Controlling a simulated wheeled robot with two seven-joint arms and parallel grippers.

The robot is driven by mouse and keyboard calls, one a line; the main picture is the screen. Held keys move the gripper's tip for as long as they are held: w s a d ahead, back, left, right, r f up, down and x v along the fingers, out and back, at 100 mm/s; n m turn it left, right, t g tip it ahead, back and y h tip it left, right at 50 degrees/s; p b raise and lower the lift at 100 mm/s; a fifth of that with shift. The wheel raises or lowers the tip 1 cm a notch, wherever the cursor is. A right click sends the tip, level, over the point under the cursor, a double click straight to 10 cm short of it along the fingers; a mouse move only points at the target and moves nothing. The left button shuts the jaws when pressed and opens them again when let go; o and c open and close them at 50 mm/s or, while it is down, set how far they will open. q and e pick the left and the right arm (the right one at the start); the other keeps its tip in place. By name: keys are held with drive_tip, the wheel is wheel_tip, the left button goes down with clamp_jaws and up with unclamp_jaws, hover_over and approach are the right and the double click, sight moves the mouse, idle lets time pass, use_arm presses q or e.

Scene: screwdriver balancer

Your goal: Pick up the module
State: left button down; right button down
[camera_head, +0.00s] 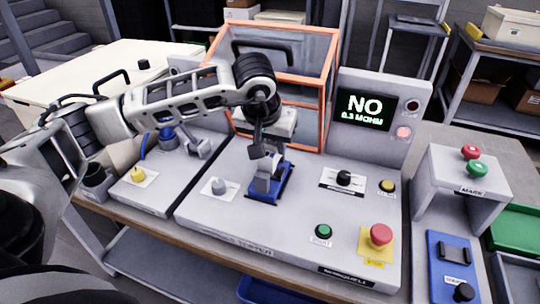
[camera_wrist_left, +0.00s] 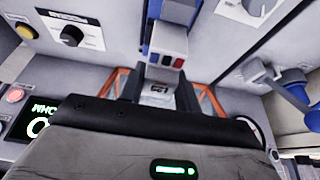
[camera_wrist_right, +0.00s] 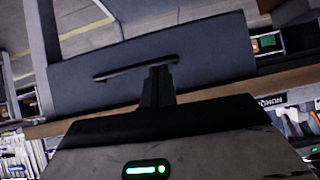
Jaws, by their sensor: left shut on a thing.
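The module (camera_head: 266,180), a small grey block, stands on a blue cradle (camera_head: 289,185) in the middle of the tester panel. In the left wrist view the module (camera_wrist_left: 165,57) shows a blue and a red patch on its near face. My left gripper (camera_head: 262,150) reaches down from above and is shut on the module. Its two dark fingers (camera_wrist_left: 160,90) lie on either side of it in the left wrist view. My right gripper (camera_wrist_right: 158,82) is away from the panel, its fingers together with nothing visible between them.
An orange-framed clear cover (camera_head: 328,75) stands behind the cradle, close to my left arm. A display (camera_head: 364,107) reads NO, 0.3 MOHM. Knobs, a green button (camera_head: 323,231) and a red button (camera_head: 381,234) surround the cradle. A marking stand (camera_head: 465,175) and a green tray (camera_head: 520,232) are at right.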

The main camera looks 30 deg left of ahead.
use_arm(q)
drive_tip(key=w+d+r, duration=0.1)
drive_tip(key=w+d, duration=0.1)
drive_tip(key=d, duration=0.6)
drive_tip(key=w+d+r+b, duration=0.1)
drive_tip(key=w+d, duration=0.1)
drive_tip(key=d, duration=0.7)
drive_tip(key=shift+d, duration=0.2)
use_arm(e)
drive_tip(key=shift+w+a+r, duration=0.25)
drive_tip(key=shift+w+a, duration=0.05)
drive_tip(key=shift+a, duration=0.05)
